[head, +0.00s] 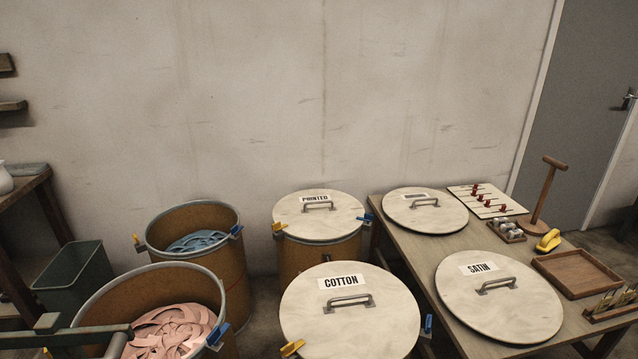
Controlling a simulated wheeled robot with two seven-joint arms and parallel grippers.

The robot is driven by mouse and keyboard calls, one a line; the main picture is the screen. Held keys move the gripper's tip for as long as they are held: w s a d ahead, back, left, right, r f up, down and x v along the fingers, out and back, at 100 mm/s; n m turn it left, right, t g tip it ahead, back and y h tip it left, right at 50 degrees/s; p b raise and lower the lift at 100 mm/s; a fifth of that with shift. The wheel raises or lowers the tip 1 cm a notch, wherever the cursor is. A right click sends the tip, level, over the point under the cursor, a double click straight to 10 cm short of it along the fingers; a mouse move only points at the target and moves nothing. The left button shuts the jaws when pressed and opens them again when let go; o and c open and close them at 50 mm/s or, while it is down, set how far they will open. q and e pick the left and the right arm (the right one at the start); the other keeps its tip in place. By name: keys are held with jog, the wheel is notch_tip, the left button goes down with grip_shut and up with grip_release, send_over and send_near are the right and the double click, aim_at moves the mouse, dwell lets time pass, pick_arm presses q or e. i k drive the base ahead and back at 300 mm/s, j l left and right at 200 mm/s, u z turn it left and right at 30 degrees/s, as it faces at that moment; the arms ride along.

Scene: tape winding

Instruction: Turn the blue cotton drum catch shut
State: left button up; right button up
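The cotton drum is at the bottom centre, seen from above, covered by a round off-white lid (350,318) with a COTTON label and a grey handle. Its blue catch (428,325) is at the right edge of the lid and stands roughly upright; I cannot tell whether it grips the rim. A yellow catch (292,348) is at the lid's lower left edge. The drum's body is mostly hidden under the lid and by the frame edge. Neither of my grippers shows in the head view.
The printed drum (300,261) stands behind, lidded. Open drums of blue (234,264) and pink strips (190,277) are left, near a green bin (75,278). A dark bar (65,338) crosses lower left. The right table (420,254) holds two lids, trays and tools.

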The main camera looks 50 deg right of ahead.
aim_at(428, 322)
jog(key=z, duration=2.45)
